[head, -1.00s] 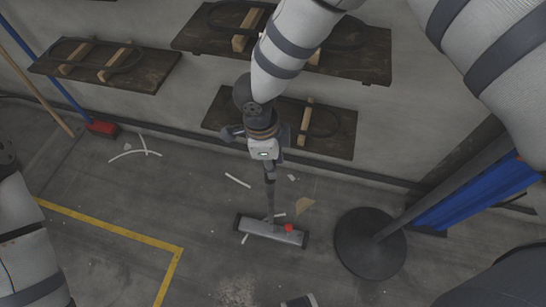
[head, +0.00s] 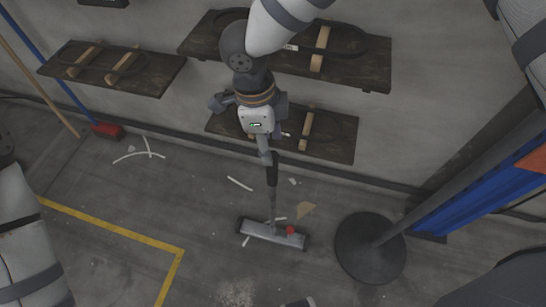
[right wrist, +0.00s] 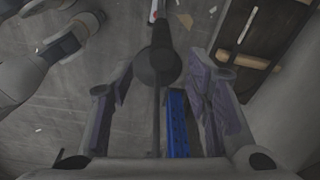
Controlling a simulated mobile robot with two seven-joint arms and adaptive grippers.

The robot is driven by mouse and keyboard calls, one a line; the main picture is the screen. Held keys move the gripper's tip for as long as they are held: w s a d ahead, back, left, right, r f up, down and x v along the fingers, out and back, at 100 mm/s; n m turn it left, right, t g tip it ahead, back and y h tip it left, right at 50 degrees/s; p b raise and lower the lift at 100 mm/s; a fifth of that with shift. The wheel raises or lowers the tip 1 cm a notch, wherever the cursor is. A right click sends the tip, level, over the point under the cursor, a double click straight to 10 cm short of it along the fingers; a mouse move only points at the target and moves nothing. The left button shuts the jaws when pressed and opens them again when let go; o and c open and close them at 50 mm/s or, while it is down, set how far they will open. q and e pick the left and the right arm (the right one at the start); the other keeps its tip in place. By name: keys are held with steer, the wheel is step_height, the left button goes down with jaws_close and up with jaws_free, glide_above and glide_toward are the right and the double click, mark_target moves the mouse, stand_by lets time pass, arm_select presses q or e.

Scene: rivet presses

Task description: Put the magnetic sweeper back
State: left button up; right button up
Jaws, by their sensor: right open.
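The magnetic sweeper stands on the floor, its wide grey head (head: 272,234) flat with a red knob on it and its handle upright. Its black grip (head: 272,172) shows just below my right gripper (head: 263,146). In the right wrist view the fingers of my right gripper (right wrist: 163,78) are apart with nothing clasped between them. The sweeper's dark grip (right wrist: 160,34) shows beyond the fingertips. I cannot tell whether a finger touches the handle. My left arm enters at the left of the head view; its gripper is not in view.
A pole stand with a round dark base (head: 370,247) is right of the sweeper, with a blue panel (head: 466,185) behind. Dark wall boards, one at the low middle (head: 345,138), are close behind my right gripper. A red broom (head: 106,131) leans at left. White scraps litter the floor.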

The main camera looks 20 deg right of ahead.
step_height(320, 180, up, 2)
steer(key=shift+a+r, duration=0.15)
steer(key=s+d+f+n+t+h, duration=0.1)
steer(key=s+d+f+n+h, duration=0.1)
steer(key=s+d+f+n, duration=1.25)
arm_select(q)
steer(key=shift+w+r+t+p, duration=0.4)
steer(key=shift+w+r+p, duration=0.5)
steer(key=shift+w+r, duration=0.3)
arm_select(e)
steer(key=s+a+r+n+g+y, duration=0.1)
steer(key=s+n, duration=0.7)
steer(key=s, duration=0.9)
steer(key=shift+s+a+g+y, duration=0.4)
steer(key=shift+a+g+y, duration=0.3)
steer(key=shift+g+y, duration=0.3)
steer(key=shift+r, duration=0.1)
